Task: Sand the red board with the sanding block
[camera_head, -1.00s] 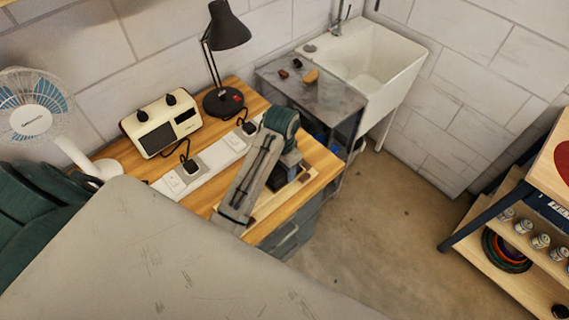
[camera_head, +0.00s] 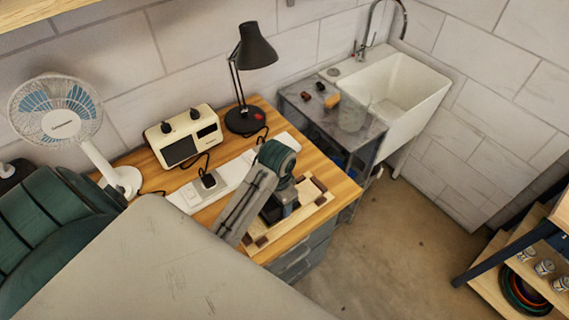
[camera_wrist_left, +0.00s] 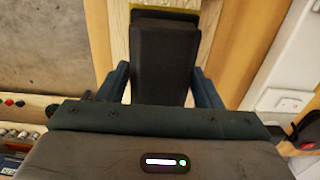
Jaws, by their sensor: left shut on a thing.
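My left gripper (camera_head: 284,199) is over the wooden bench, shut on a black sanding block (camera_wrist_left: 165,55). The block shows a thin yellow edge at its far end in the left wrist view, with one dark finger at each side. In the head view the sanding block is a dark shape (camera_head: 271,210) under my gripper. A pale board (camera_head: 311,205) with dark reddish-brown pieces near its ends lies below; no plainly red face shows. The block is over the board; contact is not clear. My forearm hides part of the board. My right gripper is not in view.
A white power strip (camera_head: 232,172) lies behind the board. A cream radio (camera_head: 183,138), a black lamp (camera_head: 246,85) and a fan (camera_head: 62,120) stand farther back. A grey side table (camera_head: 335,115) and sink (camera_head: 395,90) are right. A shelf (camera_head: 525,262) stands far right.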

